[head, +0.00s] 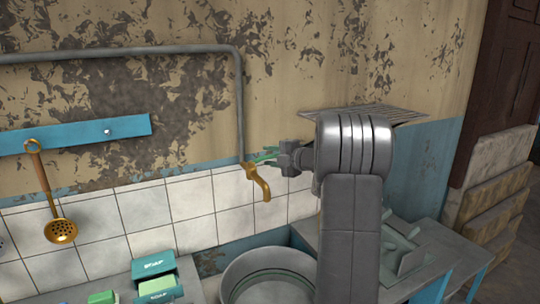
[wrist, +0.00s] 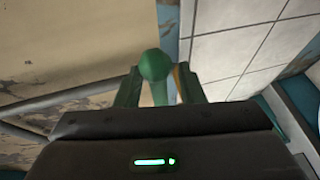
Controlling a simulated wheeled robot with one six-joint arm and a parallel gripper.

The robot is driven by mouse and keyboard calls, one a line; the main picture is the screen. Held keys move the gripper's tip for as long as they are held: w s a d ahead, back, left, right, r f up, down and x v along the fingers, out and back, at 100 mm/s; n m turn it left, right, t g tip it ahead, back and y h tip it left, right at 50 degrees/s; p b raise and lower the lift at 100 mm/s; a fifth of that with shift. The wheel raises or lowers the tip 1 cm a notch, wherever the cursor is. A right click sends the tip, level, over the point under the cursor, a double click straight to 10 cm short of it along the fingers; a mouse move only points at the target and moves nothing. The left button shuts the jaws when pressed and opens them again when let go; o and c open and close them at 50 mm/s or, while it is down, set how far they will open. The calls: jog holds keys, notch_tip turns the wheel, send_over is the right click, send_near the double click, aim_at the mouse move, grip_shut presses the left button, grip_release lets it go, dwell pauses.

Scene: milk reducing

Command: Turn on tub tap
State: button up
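A brass tap (head: 258,183) with a curved spout hangs at the lower end of a grey pipe, above a round grey tub (head: 235,268). My gripper (head: 265,155) is at the top of the tap, coming from the right. In the wrist view, a green knob-like piece (wrist: 154,66), apparently the tap's handle, stands between the two green fingers of my gripper (wrist: 160,84). The fingers are apart, with gaps beside the green piece. A bit of brass (wrist: 178,80) shows beside the right finger. Whether a finger touches the handle is not clear.
The grey pipe (head: 239,110) runs along the wall and down to the tap. Soap boxes (head: 153,264) stand on the lower left counter. A wire shelf (head: 385,112) is behind my arm.

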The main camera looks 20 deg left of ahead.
jog(key=shift+w+a, duration=0.1)
jog(key=shift+a, duration=0.2)
grip_shut()
jog(key=shift+f, duration=0.1)
